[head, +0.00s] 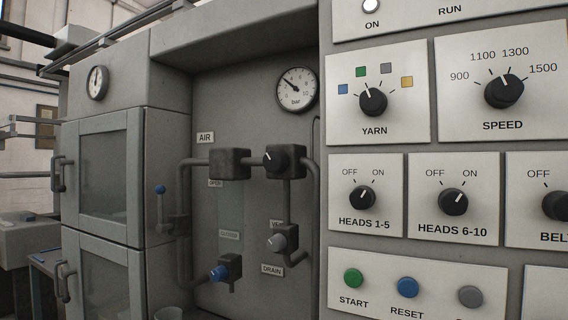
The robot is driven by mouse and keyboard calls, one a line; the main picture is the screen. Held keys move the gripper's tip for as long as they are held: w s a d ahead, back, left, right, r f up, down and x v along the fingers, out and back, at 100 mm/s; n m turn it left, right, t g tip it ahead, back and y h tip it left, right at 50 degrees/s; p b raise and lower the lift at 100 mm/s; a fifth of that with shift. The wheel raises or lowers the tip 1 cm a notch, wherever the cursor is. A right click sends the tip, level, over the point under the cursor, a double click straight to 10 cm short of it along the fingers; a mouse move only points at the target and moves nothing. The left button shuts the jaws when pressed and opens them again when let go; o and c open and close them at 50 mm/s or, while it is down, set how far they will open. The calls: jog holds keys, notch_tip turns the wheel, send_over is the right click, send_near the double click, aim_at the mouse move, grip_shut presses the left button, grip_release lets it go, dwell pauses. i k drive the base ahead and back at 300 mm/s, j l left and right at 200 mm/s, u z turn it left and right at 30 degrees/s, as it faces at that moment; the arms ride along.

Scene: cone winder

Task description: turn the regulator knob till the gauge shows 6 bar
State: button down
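The pressure gauge (297,89) is a white round dial marked "bar", on the grey recessed panel. Its dark needle points up and to the left, into the lower part of the scale; the exact value is too small to read. Below it, a black knob with a light pointer line (271,159) sits on the dark pipe, right of a dark block (230,164); it looks like the regulator knob, though I see no label naming it. The knob's pointer tips toward the upper left. My gripper is not in view, and nothing touches the knob.
A grey knob (277,242) near the DRAIN label, a blue knob (219,273) and a blue-tipped lever (160,189) are close by. The control panel (335,140) stands at the right. Cabinet doors (103,170) are at the left. The space before the pipes looks clear.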

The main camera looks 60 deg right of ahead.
aim_at(276, 161)
jog(key=z, duration=2.1)
